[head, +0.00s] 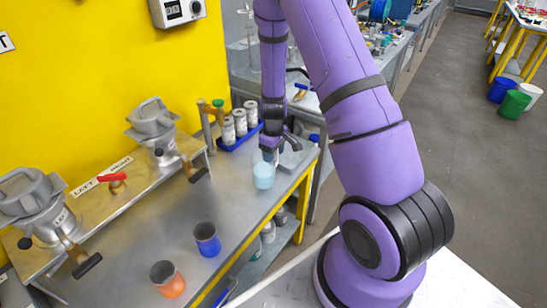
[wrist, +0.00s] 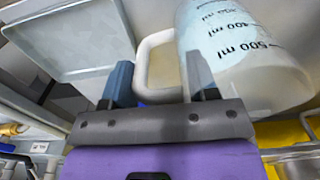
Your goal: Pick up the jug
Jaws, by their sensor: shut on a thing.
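The jug (head: 263,176) is a pale, translucent vessel near the far right end of the metal bench in the head view. In the wrist view the jug (wrist: 245,60) shows dark millilitre marks, with its pale loop handle (wrist: 143,58) on the left. My gripper (head: 269,154) reaches down at the jug from above in the head view. In the wrist view my gripper (wrist: 160,84) has its fingers on either side of the handle and is shut on it. I cannot tell whether the jug touches the bench.
An orange cup (head: 167,279) and a blue cup (head: 207,240) stand on the bench (head: 150,236). A blue tray (head: 240,138) with white canisters is just behind the jug. Two grey hopper units (head: 153,125) (head: 32,198) and a red-handled valve (head: 112,178) line the back.

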